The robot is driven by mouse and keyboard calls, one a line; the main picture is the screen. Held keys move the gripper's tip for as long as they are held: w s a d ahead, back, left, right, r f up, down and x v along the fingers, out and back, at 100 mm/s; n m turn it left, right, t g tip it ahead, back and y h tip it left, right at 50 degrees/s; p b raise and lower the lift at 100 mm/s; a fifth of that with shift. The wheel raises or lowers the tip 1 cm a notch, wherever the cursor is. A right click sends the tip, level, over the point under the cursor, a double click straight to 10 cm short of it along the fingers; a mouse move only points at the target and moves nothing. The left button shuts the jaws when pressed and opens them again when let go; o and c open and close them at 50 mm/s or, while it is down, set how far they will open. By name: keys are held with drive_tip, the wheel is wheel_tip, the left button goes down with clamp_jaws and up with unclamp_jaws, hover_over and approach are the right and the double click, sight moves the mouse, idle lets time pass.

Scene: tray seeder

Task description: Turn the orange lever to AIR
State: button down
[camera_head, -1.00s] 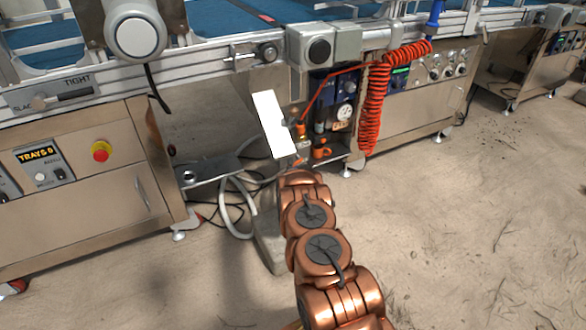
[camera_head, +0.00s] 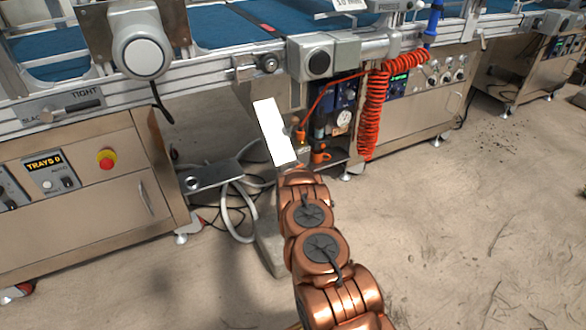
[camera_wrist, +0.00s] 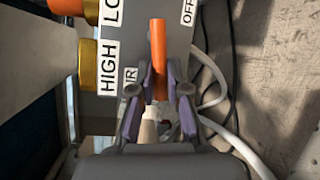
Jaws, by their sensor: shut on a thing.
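The orange lever (camera_wrist: 157,42) runs upright in the wrist view along a grey panel (camera_wrist: 172,60). Its lower part lies between the purple-grey fingers of my gripper (camera_wrist: 160,88), which are closed around it. A partly covered label ending in "IR" (camera_wrist: 130,80) is just left of the fingers. An "OFF" label (camera_wrist: 188,12) is at the upper right, beyond the lever's top end. In the head view my gripper is hidden beyond my copper arm and a plain white slab, and I cannot make out the lever there.
HIGH (camera_wrist: 108,66) and LO (camera_wrist: 112,12) labels stand beside brass and orange fittings (camera_wrist: 88,62). Pale hoses (camera_wrist: 215,100) curve at the right. In the head view a red coiled hose (camera_head: 373,110) hangs right of the white slab (camera_head: 274,132). The floor at right is clear.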

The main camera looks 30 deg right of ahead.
drive_tip(key=shift+r+m+g+y+p, duration=0.45)
drive_tip(key=shift+m+p, duration=0.45)
drive_tip(key=shift+p, duration=0.2)
drive_tip(key=c, duration=1.2)
unclamp_jaws()
drive_tip(key=shift+o, duration=0.2)
drive_tip(key=shift+s, duration=0.1)
drive_tip(key=v, duration=1.1)
drive_tip(key=shift+s+a, duration=0.3)
drive_tip(key=shift+s, duration=0.05)
